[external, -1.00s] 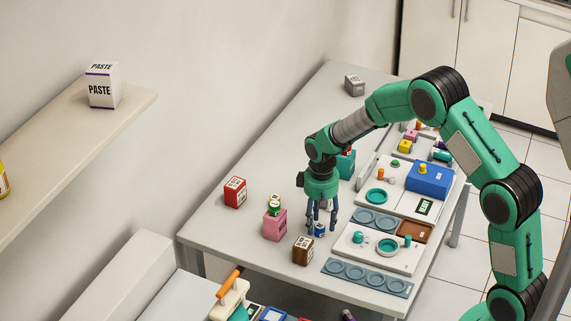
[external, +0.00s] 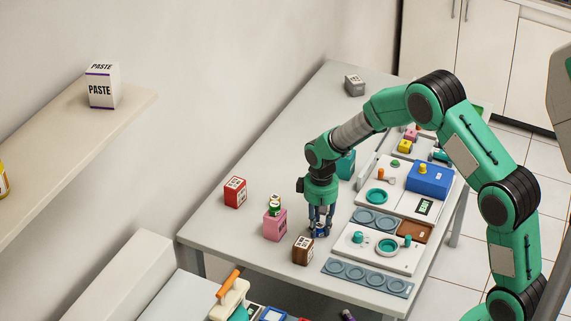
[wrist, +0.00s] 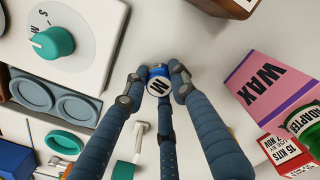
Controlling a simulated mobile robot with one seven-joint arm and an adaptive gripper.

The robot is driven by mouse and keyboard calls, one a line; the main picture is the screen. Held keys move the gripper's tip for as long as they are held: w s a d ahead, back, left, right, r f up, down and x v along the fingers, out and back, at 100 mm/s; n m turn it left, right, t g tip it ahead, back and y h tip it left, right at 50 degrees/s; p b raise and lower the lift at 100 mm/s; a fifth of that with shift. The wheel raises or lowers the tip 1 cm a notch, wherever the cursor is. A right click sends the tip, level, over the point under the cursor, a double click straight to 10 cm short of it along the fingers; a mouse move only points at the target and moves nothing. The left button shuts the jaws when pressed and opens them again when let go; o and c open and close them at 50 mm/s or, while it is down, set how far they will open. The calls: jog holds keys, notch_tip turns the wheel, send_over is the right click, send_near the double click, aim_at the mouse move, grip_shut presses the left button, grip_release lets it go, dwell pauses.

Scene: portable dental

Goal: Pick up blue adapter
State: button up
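The blue adapter (wrist: 159,80) is a small blue cylinder with a white top bearing a dark letter. It stands on the table and shows in the wrist view between my fingertips. In the external view the blue adapter (external: 320,230) is partly hidden by my fingers. My gripper (external: 320,226) points straight down over it, with its fingertips low around it. In the wrist view my gripper (wrist: 160,85) has two fingers close against its left and right sides and a third finger beside its near side. The fingers look shut on it, still at table level.
A brown box (external: 303,251) and a pink WAX box (external: 275,225) stand close by on the left. A white panel with a teal knob (wrist: 53,42) and a grey well tray (wrist: 53,96) lie on the other side.

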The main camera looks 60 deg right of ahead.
aim_at(319, 225)
grip_shut()
jog(key=shift+r, duration=0.75)
notch_tip(319, 225, up, 2)
jog(key=shift+r+p, duration=0.15)
jog(key=shift+p, duration=0.5)
jog(key=s+a, duration=0.2)
jog(key=s, duration=0.3)
jog(key=s+a+p, duration=0.1)
jog(key=s+a, duration=0.1)
jog(key=s, duration=0.2)
jog(key=s+a+r+p, duration=0.1)
jog(key=s+a, duration=0.1)
jog(key=s, duration=0.3)
jog(key=shift+s+a+r, duration=0.1)
jog(key=shift+s+a, duration=0.1)
jog(key=shift+s, duration=0.15)
jog(key=shift+p, duration=0.3)
